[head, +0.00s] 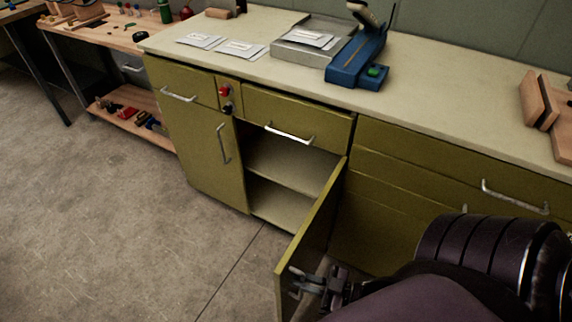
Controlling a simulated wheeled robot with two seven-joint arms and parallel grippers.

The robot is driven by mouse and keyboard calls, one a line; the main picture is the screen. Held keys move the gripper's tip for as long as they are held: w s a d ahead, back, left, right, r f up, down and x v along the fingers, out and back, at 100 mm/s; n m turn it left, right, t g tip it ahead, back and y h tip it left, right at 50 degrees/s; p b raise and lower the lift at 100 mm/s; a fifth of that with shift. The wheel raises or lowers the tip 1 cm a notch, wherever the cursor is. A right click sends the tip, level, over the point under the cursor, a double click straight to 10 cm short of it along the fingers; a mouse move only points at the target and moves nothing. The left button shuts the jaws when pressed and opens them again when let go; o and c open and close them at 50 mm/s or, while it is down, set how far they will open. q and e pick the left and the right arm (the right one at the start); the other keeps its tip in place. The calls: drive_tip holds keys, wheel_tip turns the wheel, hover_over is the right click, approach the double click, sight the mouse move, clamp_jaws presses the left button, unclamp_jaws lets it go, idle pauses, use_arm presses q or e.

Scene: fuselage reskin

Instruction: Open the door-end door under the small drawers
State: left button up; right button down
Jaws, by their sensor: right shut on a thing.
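A green base cabinet has two small drawers at its left half, a left drawer (186,93) and a middle drawer (297,122), both closed. Under the left drawer is a closed door (209,150) with an upright handle. Under the middle drawer, another door (318,218) stands swung well out, hinged at its right side, with the shelf (285,165) inside exposed. My right gripper (304,282) is shut at this door's outer face, near its free edge, where its handle would be. The gripper hides the handle. My left gripper is not in view.
The pale countertop (440,98) carries papers, a metal tray (305,45) and a blue tool (357,62). Wider drawers (450,172) are closed at the right. A wooden workbench (110,30) stands at the far left. The floor (120,230) at left is clear.

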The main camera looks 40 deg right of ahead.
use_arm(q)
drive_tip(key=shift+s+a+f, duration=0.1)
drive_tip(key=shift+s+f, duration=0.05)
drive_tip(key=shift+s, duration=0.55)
use_arm(e)
drive_tip(key=shift+s+d+n+g+y, duration=0.2)
drive_tip(key=shift+s+d+n+y, duration=0.15)
drive_tip(key=shift+s, duration=0.35)
drive_tip(key=shift+s+d+n+g+y, duration=0.15)
drive_tip(key=shift+s+d+g+y, duration=0.2)
drive_tip(key=shift+s, duration=0.35)
drive_tip(key=shift+f, duration=0.1)
drive_tip(key=c, duration=1.6)
unclamp_jaws()
drive_tip(key=shift+c, duration=0.2)
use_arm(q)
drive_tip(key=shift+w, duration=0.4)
use_arm(e)
drive_tip(key=v, duration=0.7)
drive_tip(key=shift+s+d, duration=0.25)
drive_tip(key=shift+d, duration=0.05)
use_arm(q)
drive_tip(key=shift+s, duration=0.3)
